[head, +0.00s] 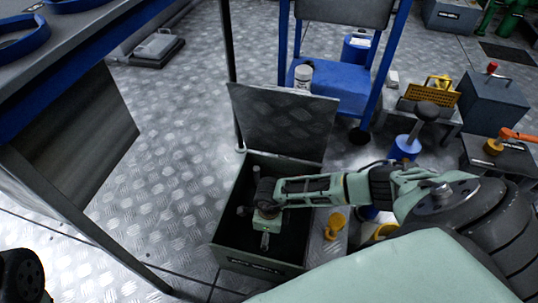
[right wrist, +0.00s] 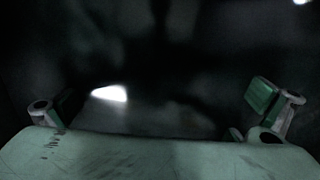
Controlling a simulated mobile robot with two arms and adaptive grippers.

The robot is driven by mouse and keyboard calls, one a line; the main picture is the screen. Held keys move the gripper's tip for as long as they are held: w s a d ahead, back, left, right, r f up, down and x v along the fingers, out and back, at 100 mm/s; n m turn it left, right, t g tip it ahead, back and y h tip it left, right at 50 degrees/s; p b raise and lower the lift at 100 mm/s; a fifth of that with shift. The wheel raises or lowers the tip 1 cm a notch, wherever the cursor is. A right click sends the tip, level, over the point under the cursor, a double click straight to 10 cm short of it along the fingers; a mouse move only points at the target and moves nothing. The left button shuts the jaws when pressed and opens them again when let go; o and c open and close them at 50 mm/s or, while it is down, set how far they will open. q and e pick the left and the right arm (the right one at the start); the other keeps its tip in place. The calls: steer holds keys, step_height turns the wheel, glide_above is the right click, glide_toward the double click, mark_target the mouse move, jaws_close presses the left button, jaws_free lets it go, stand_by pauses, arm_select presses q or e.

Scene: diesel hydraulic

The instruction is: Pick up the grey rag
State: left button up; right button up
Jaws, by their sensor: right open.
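My right gripper (head: 265,228) reaches down into an open dark green metal box (head: 258,266) on the floor, with its lid (head: 284,122) raised behind. In the right wrist view my right gripper (right wrist: 165,108) has its fingers wide apart with nothing clearly between them. That view is very dark, with a small bright patch and a dim grey surface ahead. I cannot make out the grey rag in either view. The inside of the box is in deep shadow and partly hidden by my gripper. My left gripper is not in view; only a dark part of mine shows at bottom left.
A blue-framed cart (head: 340,88) stands behind the box. A blue-edged bench (head: 50,85) is at left. Toolboxes and tools crowd the right. Chequered floor left of the box is clear.

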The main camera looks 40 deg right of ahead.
steer(key=shift+c, duration=0.4)
steer(key=c, duration=1.1)
steer(key=shift+r, duration=0.1)
